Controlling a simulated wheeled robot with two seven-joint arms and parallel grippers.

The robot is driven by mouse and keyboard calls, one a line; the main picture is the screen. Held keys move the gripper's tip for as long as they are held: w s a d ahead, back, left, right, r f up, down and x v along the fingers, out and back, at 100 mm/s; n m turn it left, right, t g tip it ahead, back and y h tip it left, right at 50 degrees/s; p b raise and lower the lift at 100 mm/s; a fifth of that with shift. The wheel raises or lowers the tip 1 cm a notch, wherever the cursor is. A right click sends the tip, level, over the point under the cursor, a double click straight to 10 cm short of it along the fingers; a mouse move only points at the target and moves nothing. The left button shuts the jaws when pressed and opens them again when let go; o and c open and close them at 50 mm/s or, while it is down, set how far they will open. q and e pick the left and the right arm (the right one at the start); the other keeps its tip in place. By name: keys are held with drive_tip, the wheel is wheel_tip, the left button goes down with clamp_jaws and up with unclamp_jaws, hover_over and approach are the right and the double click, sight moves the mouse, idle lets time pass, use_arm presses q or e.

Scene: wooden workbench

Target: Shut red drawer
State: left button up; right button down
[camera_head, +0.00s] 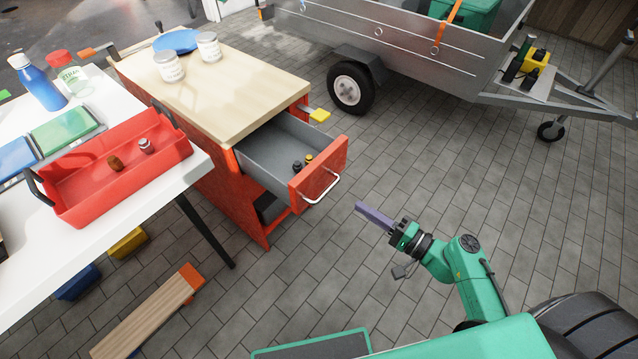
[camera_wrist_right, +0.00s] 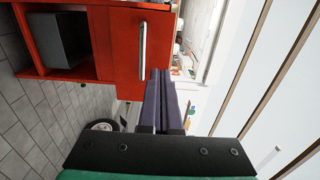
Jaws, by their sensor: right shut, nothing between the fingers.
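The red drawer (camera_head: 318,177) stands pulled out from the red workbench cabinet (camera_head: 215,185) in the head view. Its grey inside holds a few small dark and yellow items. A silver bar handle (camera_head: 322,190) is on its front, and the handle also shows in the right wrist view (camera_wrist_right: 143,52). My right gripper (camera_head: 360,210) is shut and empty, a little in front and to the right of the drawer front, apart from it in the head view. Its fingers (camera_wrist_right: 163,95) point toward the red front in the wrist view. My left gripper is not in view.
A white table (camera_head: 100,220) with a red tool tray (camera_head: 75,205) stands at the left. Jars (camera_head: 168,68) sit on the wooden top (camera_head: 240,85). A wooden plank (camera_head: 145,315) lies low at the left. A trailer (camera_head: 410,50) stands behind. Paved floor right of the drawer is clear.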

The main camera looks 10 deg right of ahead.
sight(314, 177)
drive_tip(key=p+x, duration=0.2)
drive_tip(key=x, duration=1.1)
drive_tip(key=shift+d, duration=0.15)
use_arm(q)
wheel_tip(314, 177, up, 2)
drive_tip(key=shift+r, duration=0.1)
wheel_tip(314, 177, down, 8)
drive_tip(key=b, duration=0.8)
use_arm(e)
drive_tip(key=x, duration=1.5)
drive_tip(key=shift+w+f, duration=0.25)
drive_tip(key=shift+f, duration=0.1)
drive_tip(key=b+x, duration=0.2)
drive_tip(key=x, duration=0.4)
drive_tip(key=shift+w+a+r+b, duration=0.1)
drive_tip(key=shift+a+r+b, duration=0.05)
drive_tip(key=shift+a+b, duration=0.15)
drive_tip(key=shift+r, duration=0.35)
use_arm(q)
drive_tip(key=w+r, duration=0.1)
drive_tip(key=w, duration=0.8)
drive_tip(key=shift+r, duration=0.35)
use_arm(e)
drive_tip(key=shift+w+r, duration=0.1)
